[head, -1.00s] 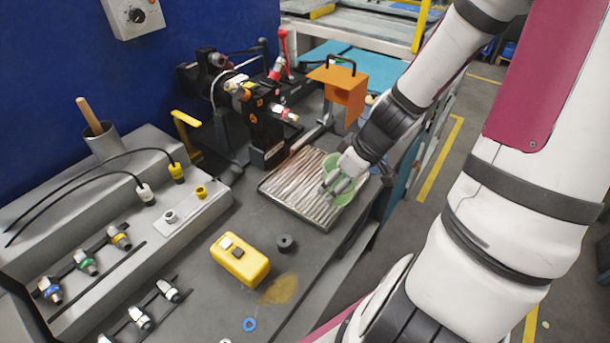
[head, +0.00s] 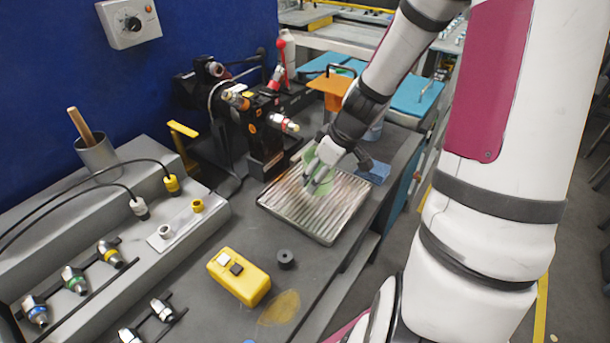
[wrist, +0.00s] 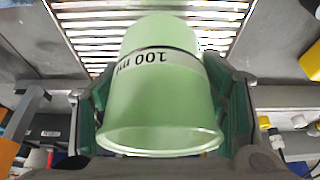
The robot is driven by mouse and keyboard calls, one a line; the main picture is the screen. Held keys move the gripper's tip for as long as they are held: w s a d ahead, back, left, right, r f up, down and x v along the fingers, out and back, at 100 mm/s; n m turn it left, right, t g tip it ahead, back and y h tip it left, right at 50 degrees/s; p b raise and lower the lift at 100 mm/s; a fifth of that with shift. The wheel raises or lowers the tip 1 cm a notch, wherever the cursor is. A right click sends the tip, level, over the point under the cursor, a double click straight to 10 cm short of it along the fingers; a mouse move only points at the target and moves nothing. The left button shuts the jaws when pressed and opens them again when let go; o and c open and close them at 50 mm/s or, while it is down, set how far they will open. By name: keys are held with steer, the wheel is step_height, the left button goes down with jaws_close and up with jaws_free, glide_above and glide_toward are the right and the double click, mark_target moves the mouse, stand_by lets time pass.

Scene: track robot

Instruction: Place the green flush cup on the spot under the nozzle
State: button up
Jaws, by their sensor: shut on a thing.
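The green flush cup (head: 321,160) is held by my gripper (head: 318,172) above the back part of the ribbed metal tray (head: 318,235). In the wrist view the cup (wrist: 160,113) carries a "100 ml" label, and the fingers close on its two sides. The arm hides part of the cup in the head view. The nozzle (head: 284,122), with a red and white tip, sticks out from the black fixture just left of the cup and higher up in the picture. I cannot tell whether the cup touches the tray; its marked spot is not distinct.
An orange bracket (head: 331,84) stands behind my gripper, and a blue block (head: 374,172) lies right of it. A yellow box (head: 239,276) and a small black ring (head: 286,258) sit in front of the tray. The tray's front half is clear.

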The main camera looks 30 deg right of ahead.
mark_target(310, 158)
steer(key=w, duration=0.4)
steer(key=shift+w+a+f, duration=0.2)
steer(key=shift+w+a, duration=0.05)
steer(key=shift+a, duration=0.05)
steer(key=shift+w+f, duration=0.15)
steer(key=shift+f, duration=1.65)
steer(key=shift+f, duration=0.1)
steer(key=o, duration=1.3)
steer(key=shift+c, duration=0.2)
steer(key=p+v, duration=0.1)
steer(key=v, duration=1)
steer(key=s+a+r+m+h, duration=0.1)
steer(key=s+a+r, duration=0.6)
steer(key=a+r, duration=0.35)
steer(key=s+a+r+m, duration=0.1)
steer(key=s+a+r, duration=0.1)
steer(key=s, duration=0.4)
steer(key=s+a+r+m, duration=0.2)
steer(key=s+a+r, duration=0.1)
steer(key=s, duration=0.4)
steer(key=shift+r+t+h, duration=0.4)
steer(key=shift+r, duration=0.15)
